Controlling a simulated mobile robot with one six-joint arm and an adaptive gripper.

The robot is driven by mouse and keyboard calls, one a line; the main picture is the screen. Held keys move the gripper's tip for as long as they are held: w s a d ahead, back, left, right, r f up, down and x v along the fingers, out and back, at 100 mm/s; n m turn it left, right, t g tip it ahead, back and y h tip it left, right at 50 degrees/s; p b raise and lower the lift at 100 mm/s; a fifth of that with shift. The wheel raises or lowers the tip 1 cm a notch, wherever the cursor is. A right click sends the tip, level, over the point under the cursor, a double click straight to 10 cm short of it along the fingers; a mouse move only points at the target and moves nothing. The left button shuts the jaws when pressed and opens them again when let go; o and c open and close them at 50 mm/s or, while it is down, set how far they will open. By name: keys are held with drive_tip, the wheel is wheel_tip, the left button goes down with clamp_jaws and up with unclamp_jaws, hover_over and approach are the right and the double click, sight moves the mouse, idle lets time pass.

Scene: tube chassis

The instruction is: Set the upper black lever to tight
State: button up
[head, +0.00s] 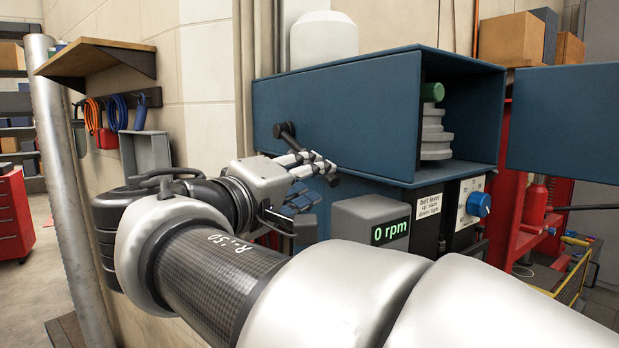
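The upper black lever (286,132) is on the left side wall of the blue machine housing. Its dark round end shows at the top, and its bar slopes down and right behind my gripper's upper finger. A dark round piece shows just past that fingertip; I cannot tell whether it is part of the lever. My gripper (321,182) is in front of the side wall, below and right of the lever's top end. Its two fingers are apart, one above the other, with nothing visible between them. Whether the upper finger touches the lever cannot be told.
The blue housing (340,95) is open at its front, with a stepped pulley (436,135) inside and its blue door (565,120) swung right. Below are a grey box reading 0 rpm (372,212), a label reading belt lever up slack, down tight (428,206), and a blue knob (479,204).

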drive_tip(key=v, duration=0.9)
